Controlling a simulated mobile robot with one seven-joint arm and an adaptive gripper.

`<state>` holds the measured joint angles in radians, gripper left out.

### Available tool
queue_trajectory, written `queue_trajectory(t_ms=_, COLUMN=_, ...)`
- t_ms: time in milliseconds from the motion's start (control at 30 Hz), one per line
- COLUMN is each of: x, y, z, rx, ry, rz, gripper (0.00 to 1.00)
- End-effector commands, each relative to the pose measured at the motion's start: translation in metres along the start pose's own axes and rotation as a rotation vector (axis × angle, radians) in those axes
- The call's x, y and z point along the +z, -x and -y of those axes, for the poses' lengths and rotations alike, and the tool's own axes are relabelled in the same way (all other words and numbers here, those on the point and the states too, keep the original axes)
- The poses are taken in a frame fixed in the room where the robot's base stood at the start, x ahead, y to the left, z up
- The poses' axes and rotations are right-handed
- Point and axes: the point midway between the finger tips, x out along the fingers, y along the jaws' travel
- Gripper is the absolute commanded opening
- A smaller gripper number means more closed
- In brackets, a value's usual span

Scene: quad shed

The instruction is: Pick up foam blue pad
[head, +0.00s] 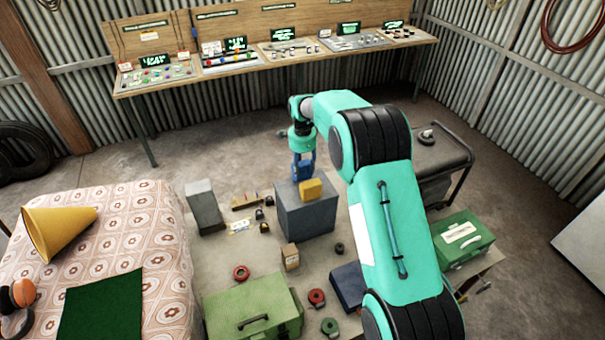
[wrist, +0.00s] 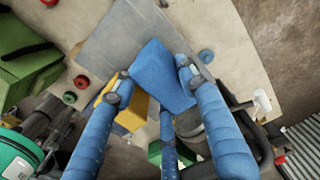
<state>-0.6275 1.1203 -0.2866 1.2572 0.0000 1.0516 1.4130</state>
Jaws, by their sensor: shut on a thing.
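The foam blue pad (wrist: 160,76) sits between the fingers of my gripper (wrist: 153,74) in the wrist view, and the fingers are shut on it. In the head view my gripper (head: 302,172) points down over the grey box (head: 307,219), near its back left part. The pad is hard to tell from the blue fingers there. I cannot tell whether the pad touches the box top.
A yellow block (head: 311,188) lies on the grey box, close to my gripper; it also shows in the wrist view (wrist: 133,112). A tall grey block (head: 203,205), a small cardboard box (head: 290,257) and a green toolbox (head: 252,309) stand around it.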

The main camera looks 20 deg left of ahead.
Motion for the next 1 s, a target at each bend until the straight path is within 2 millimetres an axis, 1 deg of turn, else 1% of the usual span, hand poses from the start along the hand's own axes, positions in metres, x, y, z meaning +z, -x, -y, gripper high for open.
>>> queue_trajectory(t_ms=33, x=0.000, y=0.008, z=0.001, rx=-0.004, ry=0.000, rz=-0.001, gripper=0.31)
queue_trajectory(t_ms=300, x=0.000, y=0.049, z=0.001, rx=-0.003, ry=0.000, rz=0.000, gripper=0.31)
queue_trajectory(t_ms=500, x=0.000, y=0.071, z=0.001, rx=-0.003, ry=0.000, rz=0.000, gripper=0.31)
queue_trajectory(t_ms=667, x=0.000, y=0.077, z=0.000, rx=-0.001, ry=0.000, rz=0.000, gripper=0.31)
queue_trajectory(t_ms=1000, x=0.000, y=0.077, z=0.000, rx=-0.001, ry=0.000, rz=0.000, gripper=0.31)
